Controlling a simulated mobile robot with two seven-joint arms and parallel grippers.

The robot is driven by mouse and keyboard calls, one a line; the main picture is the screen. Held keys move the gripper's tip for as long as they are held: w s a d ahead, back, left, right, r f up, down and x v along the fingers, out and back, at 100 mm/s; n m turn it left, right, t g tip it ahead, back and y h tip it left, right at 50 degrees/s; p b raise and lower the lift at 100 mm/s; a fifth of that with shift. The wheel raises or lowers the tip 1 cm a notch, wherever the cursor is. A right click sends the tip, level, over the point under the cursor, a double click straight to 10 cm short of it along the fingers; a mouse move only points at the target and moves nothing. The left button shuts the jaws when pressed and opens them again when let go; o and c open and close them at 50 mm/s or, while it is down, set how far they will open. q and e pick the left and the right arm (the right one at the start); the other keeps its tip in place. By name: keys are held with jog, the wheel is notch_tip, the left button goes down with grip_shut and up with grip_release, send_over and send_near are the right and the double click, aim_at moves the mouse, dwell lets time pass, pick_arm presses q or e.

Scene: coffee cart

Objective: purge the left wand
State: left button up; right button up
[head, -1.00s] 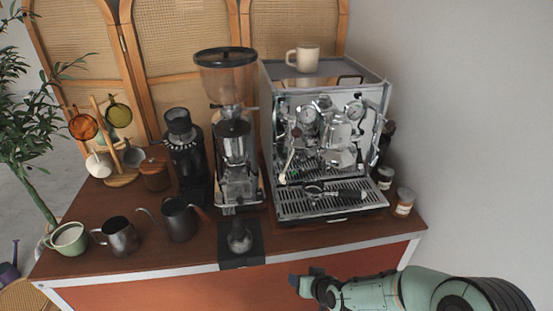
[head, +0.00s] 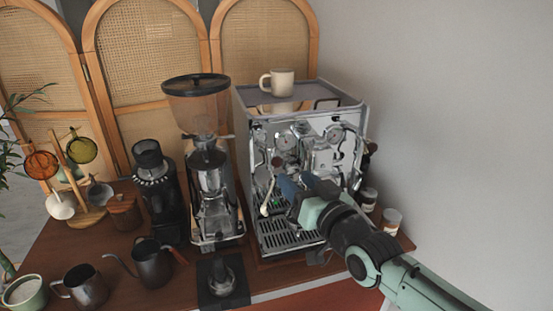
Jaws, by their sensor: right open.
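The espresso machine (head: 247,130) stands at the right of the cart with its front facing me. Its left wand (head: 269,198) hangs at the left of the front, slanting down to a pale tip. A dark round knob (head: 277,162) sits above the wand. My right gripper (head: 288,187) is open and in front of the machine, its blue fingers close to the right of the wand and below the knob. I cannot tell whether it touches either. My right arm hides the middle and right of the machine's lower front. My left gripper is out of view.
The drip tray (head: 275,238) lies under the gripper. A cup (head: 277,82) stands on top of the machine. The grinder (head: 210,180) stands to the left, with a tamper (head: 222,278) in front. Small jars (head: 391,221) stand at the right, near the wall.

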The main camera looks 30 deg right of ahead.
aim_at(280, 164)
jog(key=w+p, duration=0.1)
jog(key=w, duration=0.3)
jog(key=w+p, duration=0.1)
jog(key=w, duration=0.4)
jog(key=shift+w+d, duration=0.2)
jog(key=shift+w, duration=0.05)
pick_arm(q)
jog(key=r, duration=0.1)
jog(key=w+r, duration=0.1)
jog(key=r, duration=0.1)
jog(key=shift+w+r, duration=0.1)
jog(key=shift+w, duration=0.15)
